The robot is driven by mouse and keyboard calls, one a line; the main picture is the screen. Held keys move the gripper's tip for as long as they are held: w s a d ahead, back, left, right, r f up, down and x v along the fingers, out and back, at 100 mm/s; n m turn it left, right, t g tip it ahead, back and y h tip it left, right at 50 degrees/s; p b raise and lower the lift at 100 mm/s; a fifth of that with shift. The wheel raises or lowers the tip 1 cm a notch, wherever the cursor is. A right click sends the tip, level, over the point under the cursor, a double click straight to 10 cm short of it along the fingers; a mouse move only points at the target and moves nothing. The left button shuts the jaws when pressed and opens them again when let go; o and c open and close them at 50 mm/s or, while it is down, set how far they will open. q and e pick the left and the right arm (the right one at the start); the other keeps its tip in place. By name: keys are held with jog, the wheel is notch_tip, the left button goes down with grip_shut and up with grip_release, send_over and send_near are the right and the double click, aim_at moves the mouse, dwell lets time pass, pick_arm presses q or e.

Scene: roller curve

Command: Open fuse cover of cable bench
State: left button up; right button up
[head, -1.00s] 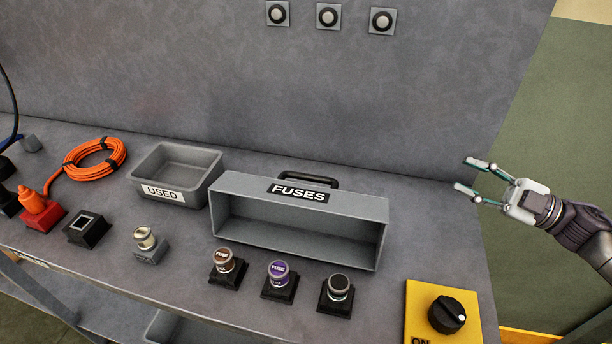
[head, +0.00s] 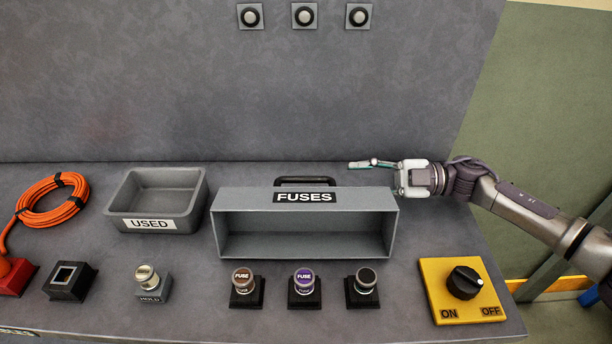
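The fuse cover is a grey box (head: 228,199) labelled FUSES, standing on the bench with its front side open toward me and its inside empty. A black handle (head: 305,181) rises at its top back edge. My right gripper (head: 360,165) points left, just beyond the cover's back right corner and to the right of the handle, apart from it. Its fingers are seen nearly edge-on and overlap, so their opening is unclear; nothing shows held. My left gripper is out of view.
Several fuses stand in front of the cover: brown (head: 243,281), purple (head: 303,281), black (head: 366,280), and a pale one on the HOLD block (head: 150,292). A USED bin (head: 130,222) is left. A yellow ON/OFF switch (head: 464,284) is right. A back wall rises behind.

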aim_at(323, 180)
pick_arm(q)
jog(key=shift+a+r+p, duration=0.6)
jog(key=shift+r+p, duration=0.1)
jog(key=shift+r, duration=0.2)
pick_arm(e)
jog(key=a, duration=1)
grip_shut()
jog(key=shift+s, duration=0.1)
